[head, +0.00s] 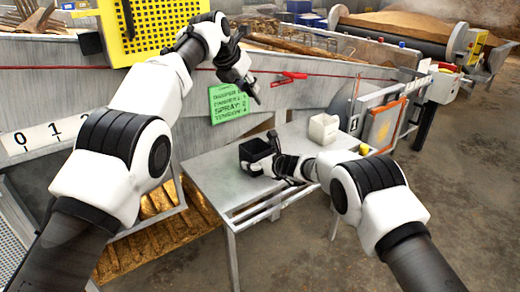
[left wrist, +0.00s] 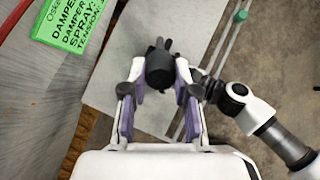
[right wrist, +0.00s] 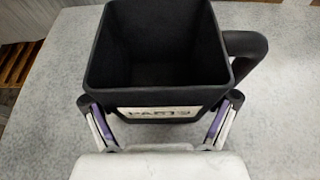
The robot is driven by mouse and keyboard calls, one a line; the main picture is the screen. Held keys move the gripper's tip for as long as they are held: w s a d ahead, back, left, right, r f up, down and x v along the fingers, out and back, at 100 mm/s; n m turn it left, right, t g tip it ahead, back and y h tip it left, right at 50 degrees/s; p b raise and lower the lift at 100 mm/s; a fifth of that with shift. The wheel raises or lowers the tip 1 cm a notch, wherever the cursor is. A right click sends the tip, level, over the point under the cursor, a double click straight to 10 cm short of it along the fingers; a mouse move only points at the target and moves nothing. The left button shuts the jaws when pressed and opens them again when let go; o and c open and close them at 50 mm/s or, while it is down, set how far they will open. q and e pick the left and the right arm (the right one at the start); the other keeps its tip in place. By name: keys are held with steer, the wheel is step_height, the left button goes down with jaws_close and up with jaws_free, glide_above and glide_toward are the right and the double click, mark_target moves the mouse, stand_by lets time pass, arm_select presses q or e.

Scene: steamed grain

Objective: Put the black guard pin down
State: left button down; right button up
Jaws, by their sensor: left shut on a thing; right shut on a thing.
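The black guard pin (left wrist: 160,68) is a short, thick dark piece in the left wrist view. My left gripper (head: 250,88) is shut on it, raised above the grey table in front of the machine's side wall. Its far end is dark and partly hard to make out. My right gripper (head: 270,166) is shut on a black bin (head: 256,151) on the table. The right wrist view shows the bin (right wrist: 160,50) from above, with a white PARTS label, a handle at its right and an empty inside.
The grey metal table (head: 215,175) has bare room left of the black bin. A white container (head: 323,128) stands at its back right. A red handle (head: 289,78) and a green note (head: 229,104) are on the machine wall. A yellow panel (head: 150,25) is upper left.

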arm_select(q)
steer(key=shift+w+f, duration=0.2)
steer(key=shift+f, duration=0.3)
steer(key=shift+w+f, duration=0.15)
steer(key=shift+f, duration=0.35)
step_height(320, 180, down, 6)
glide_toward(248, 145)
steer(key=d+f, duration=0.1)
steer(key=s+d+f, duration=0.1)
steer(key=d, duration=0.1)
steer(key=shift+d+f, duration=0.1)
steer(key=shift+d, duration=0.05)
steer(key=shift+f, duration=0.3)
steer(key=shift+f, duration=0.3)
steer(key=c, duration=0.9)
jaws_free()
